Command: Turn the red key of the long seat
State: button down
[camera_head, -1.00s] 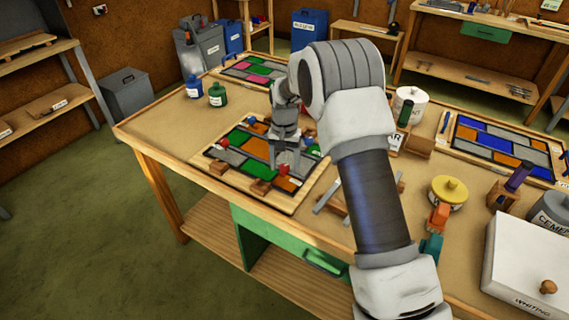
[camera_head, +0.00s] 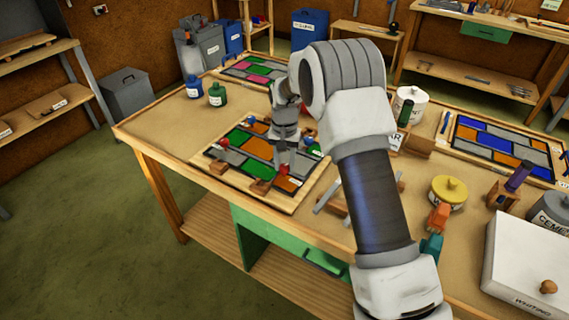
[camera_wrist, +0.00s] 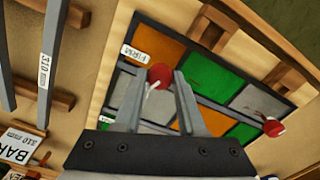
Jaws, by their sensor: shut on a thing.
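The leaded panel (camera_head: 252,147) of green, orange and grey panes lies on a wooden board on the bench. My gripper (camera_head: 285,163) points down over its front right part. In the wrist view my gripper (camera_wrist: 161,80) is shut on a red key (camera_wrist: 160,74), with one finger on each side of its red head. This key (camera_head: 285,170) stands near the front edge in the head view, close to a label reading FIRM (camera_wrist: 134,54). A second red key (camera_wrist: 273,128) stands farther left on the panel in the head view (camera_head: 222,141). The held key's lower part is partly hidden.
Blue knobs (camera_head: 251,120) and wooden blocks (camera_head: 260,187) sit around the panel. Grey bars (camera_wrist: 48,60) lie on wooden rests beside it. A green bottle (camera_head: 216,95) stands behind left. A white canister (camera_head: 410,102) stands right of my arm.

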jog(key=n, duration=0.5)
jog(key=shift+b, duration=0.35)
jog(key=n, duration=0.4)
jog(key=shift+n, duration=0.4)
jog(key=n, duration=0.5)
jog(key=shift+r, duration=0.1)
jog(key=n+p, duration=0.1)
jog(key=n, duration=0.4)
jog(key=c, duration=0.5)
grip_release()
